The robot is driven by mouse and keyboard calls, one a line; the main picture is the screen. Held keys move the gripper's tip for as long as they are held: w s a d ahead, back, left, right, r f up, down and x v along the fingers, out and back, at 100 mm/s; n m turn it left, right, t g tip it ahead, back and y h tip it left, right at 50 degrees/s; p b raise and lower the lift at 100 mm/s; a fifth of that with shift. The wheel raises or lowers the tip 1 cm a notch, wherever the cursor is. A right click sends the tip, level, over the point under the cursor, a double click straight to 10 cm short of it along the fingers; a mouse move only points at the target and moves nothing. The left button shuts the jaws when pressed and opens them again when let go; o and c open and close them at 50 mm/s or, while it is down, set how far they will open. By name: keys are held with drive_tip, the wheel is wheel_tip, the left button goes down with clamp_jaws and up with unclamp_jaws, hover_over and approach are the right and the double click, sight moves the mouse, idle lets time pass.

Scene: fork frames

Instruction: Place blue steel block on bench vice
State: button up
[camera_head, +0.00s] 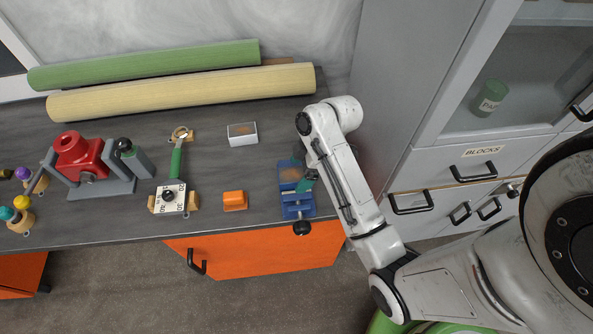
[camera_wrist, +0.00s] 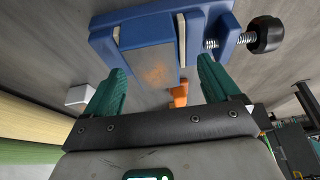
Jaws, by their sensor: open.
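The blue bench vice (camera_head: 297,208) stands at the bench's right front, its black knob toward the front edge. In the wrist view the vice (camera_wrist: 103,42) shows two pale jaw pads. The blue steel block (camera_wrist: 150,66), grey-blue with a rusty patch, appears to sit between those pads and reach toward my gripper. In the head view the block (camera_head: 289,174) is partly hidden by my gripper and arm. My gripper (camera_wrist: 163,85) is open, with its teal fingers spread on either side of the block's near end and a visible gap to each. Contact underneath the block is hidden.
An orange block (camera_head: 235,200) and a white-edged block (camera_head: 242,133) lie left of the vice. A scale-like tool (camera_head: 170,198) and a red machine (camera_head: 80,155) stand farther left. Rolls (camera_head: 180,92) line the back. A grey cabinet (camera_head: 405,110) is close on the right.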

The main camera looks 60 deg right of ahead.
drive_tip(key=shift+p+v, duration=2)
drive_tip(key=shift+v, duration=2.95)
drive_tip(key=s+a+f+m+g+h, duration=0.1)
drive_tip(key=s+a+f+m, duration=0.1)
drive_tip(key=s+a+m, duration=0.2)
drive_tip(key=s+a+f+m+g+h, duration=0.1)
drive_tip(key=s+a+f+m+h, duration=0.1)
drive_tip(key=s+a, duration=0.4)
drive_tip(key=a+f+m, duration=0.1)
drive_tip(key=a+m, duration=0.1)
drive_tip(key=a, duration=0.1)
drive_tip(key=shift+a, duration=0.35)
